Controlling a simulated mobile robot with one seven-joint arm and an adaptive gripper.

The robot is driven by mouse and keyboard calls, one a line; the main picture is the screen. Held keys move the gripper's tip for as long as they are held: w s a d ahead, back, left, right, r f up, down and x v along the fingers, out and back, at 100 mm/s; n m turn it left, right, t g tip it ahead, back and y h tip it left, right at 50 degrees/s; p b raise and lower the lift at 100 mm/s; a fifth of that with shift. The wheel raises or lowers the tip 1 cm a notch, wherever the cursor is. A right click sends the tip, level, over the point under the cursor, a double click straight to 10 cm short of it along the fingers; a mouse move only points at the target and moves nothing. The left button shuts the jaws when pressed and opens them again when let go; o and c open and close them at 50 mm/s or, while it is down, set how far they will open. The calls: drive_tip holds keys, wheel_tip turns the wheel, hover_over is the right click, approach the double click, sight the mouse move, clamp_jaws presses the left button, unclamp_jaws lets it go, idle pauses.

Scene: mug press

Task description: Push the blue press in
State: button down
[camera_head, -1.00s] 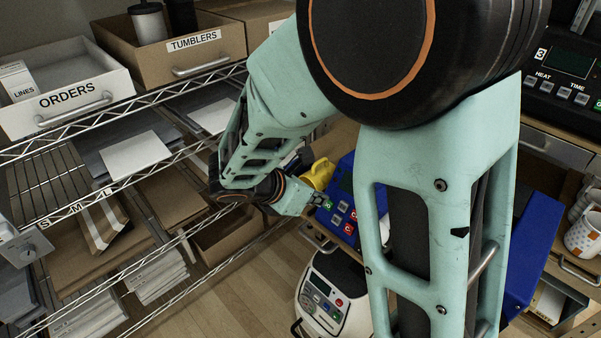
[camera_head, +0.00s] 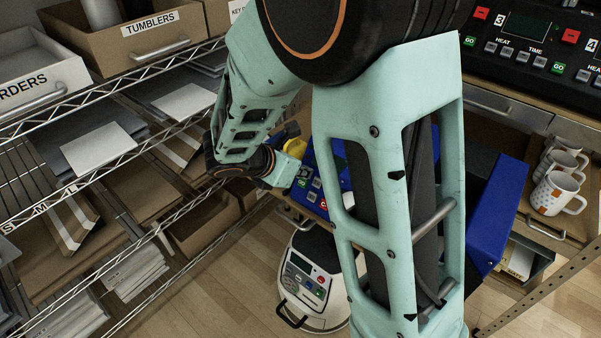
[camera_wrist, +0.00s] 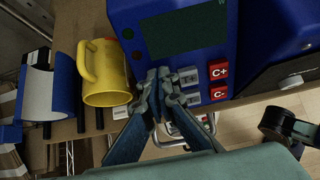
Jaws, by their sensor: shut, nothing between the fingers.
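The blue press (camera_head: 489,212) stands on a wooden shelf behind my arm, which hides its middle in the head view. Its front panel, with a dark screen and red, green and grey buttons, shows left of my arm. In the wrist view the press (camera_wrist: 220,55) fills the top right, with its screen and red C+ and C- buttons. My gripper (camera_wrist: 163,77) is shut and empty, its fingertips in front of the panel's lower left, left of the red buttons. I cannot tell whether they touch it. A yellow mug (camera_wrist: 108,88) stands just left of the press.
A white machine (camera_head: 312,285) with a keypad stands on the floor below. A wire rack with boxes and envelopes (camera_head: 97,147) is on the left. White mugs (camera_head: 556,193) stand on the right below a black control panel (camera_head: 520,55). A blue-and-white object (camera_wrist: 42,92) lies left of the yellow mug.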

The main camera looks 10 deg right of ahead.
drive_tip(key=w+d+p, duration=0.4)
drive_tip(key=w+d, duration=0.7)
drive_tip(key=d, duration=0.3)
drive_tip(key=w+d+p, duration=0.4)
drive_tip(key=w+d, duration=0.7)
drive_tip(key=d, duration=0.4)
drive_tip(key=shift+w, duration=0.3)
drive_tip(key=p+v, duration=0.2)
drive_tip(key=v, duration=1.2)
drive_tip(key=shift+s+a+f, duration=0.25)
drive_tip(key=shift+a+f, duration=0.05)
drive_tip(key=shift+f, duration=0.15)
